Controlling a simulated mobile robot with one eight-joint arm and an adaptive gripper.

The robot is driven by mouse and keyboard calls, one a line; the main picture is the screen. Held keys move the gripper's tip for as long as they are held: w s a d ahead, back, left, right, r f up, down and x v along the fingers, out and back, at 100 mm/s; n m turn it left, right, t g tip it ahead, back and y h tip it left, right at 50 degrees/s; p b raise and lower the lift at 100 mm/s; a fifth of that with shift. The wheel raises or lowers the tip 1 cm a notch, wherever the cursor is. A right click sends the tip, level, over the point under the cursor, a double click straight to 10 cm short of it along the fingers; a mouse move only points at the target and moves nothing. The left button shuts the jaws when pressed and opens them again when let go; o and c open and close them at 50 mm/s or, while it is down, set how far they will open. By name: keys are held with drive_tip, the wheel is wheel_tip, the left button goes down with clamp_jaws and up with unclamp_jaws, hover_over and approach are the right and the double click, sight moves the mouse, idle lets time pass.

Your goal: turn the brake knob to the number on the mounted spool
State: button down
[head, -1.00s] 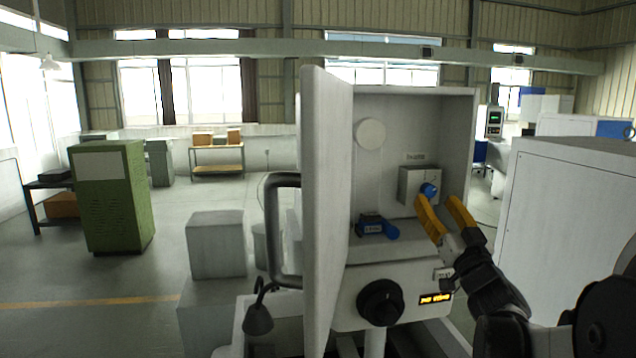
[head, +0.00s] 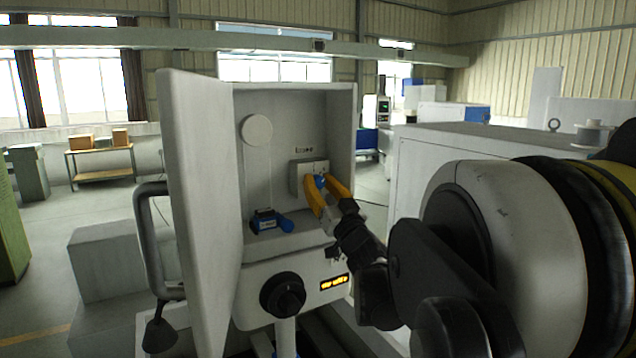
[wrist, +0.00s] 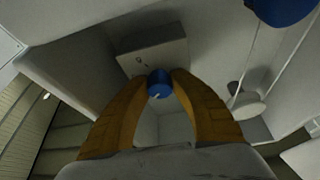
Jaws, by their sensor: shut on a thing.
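A small blue knob (head: 321,181) sits on a grey box (head: 296,178) on the back wall of the open white cabinet. My gripper (head: 319,186), with two orange fingers, is shut on this knob. In the wrist view the blue knob (wrist: 158,84) shows between the fingertips, with a small pale mark on its end. The label above the box is too blurred to read. A white flanged spool (head: 590,137) stands on the machine at the right; I can see no number on it.
The cabinet door (head: 200,200) stands open at the left. A blue part with a label (head: 264,221) lies on the cabinet floor, below a pale disc (head: 257,129). A black dial (head: 283,295) and a lit display (head: 333,282) are on the panel below.

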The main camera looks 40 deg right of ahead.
drive_tip(key=shift+n+y+b, duration=0.3)
drive_tip(key=shift+n+y, duration=0.1)
drive_tip(key=shift+n, duration=0.2)
drive_tip(key=n+y+b, duration=0.1)
drive_tip(key=n+y, duration=0.1)
drive_tip(key=n, duration=0.2)
drive_tip(key=shift+t, duration=0.4)
drive_tip(key=n+y, duration=0.2)
drive_tip(key=n, duration=0.2)
drive_tip(key=n+y+b, duration=0.1)
drive_tip(key=n+y, duration=0.1)
drive_tip(key=n, duration=0.2)
drive_tip(key=shift+n+g, duration=0.3)
drive_tip(key=shift+g, duration=0.1)
drive_tip(key=shift+r+n+y, duration=0.1)
drive_tip(key=shift+n+y, duration=0.2)
drive_tip(key=shift+n, duration=0.1)
drive_tip(key=c, duration=1.1)
unclamp_jaws()
